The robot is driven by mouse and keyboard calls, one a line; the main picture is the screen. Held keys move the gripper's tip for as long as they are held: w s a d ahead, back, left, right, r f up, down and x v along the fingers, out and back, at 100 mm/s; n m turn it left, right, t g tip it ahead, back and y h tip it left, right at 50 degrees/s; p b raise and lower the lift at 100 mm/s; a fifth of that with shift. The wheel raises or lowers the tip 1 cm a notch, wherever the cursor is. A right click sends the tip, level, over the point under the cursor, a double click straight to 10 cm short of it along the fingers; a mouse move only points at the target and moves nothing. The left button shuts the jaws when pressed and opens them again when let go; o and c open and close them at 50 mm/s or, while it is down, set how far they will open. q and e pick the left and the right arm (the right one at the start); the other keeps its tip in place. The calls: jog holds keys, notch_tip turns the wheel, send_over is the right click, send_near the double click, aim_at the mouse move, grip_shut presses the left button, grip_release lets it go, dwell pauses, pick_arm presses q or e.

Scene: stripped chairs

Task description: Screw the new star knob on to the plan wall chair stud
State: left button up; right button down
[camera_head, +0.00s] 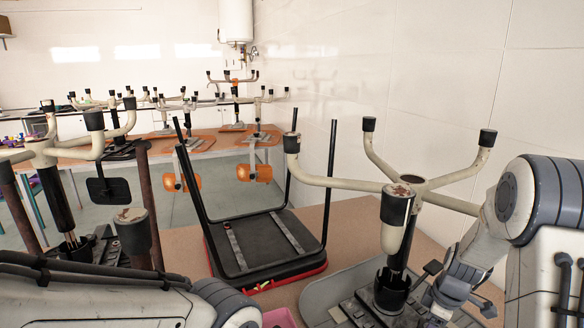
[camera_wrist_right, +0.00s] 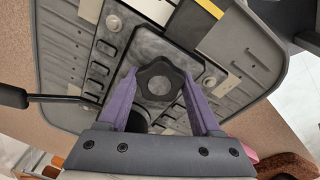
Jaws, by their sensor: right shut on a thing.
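The wall-side chair stands upside down at the right, its pale five-arm base (camera_head: 410,187) up and its grey seat underside (camera_head: 322,292) on a brown surface. In the right wrist view, the black star knob (camera_wrist_right: 160,84) sits over a grey plate (camera_wrist_right: 150,48) on the seat underside (camera_wrist_right: 62,52). The purple fingers of my right gripper (camera_wrist_right: 159,75) are shut on the knob from both sides. The stud is hidden; I cannot tell how far the knob is on it. My left arm crosses the lower left of the head view; its gripper is out of frame.
The chair's black column (camera_head: 392,287) and a black lever (camera_wrist_right: 50,99) stand close to my right gripper. A black seat with upright legs (camera_head: 270,243) lies in the middle. A pink container (camera_head: 280,318) is at the bottom. More upturned chair bases stand at left and behind.

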jog(key=m+p, duration=0.4)
jog(key=m, duration=0.2)
jog(key=shift+s+r+h, duration=0.1)
jog(key=shift+r+h, duration=0.05)
jog(key=shift+h, duration=0.25)
jog(key=shift+a+m+p, duration=0.1)
jog(key=shift+m+p, duration=0.35)
jog(key=shift+m, duration=0.25)
pick_arm(q)
notch_tip(320, 180, up, 6)
jog(key=shift+f, duration=0.25)
pick_arm(e)
jog(key=shift+f, duration=0.25)
jog(key=shift+m, duration=0.3)
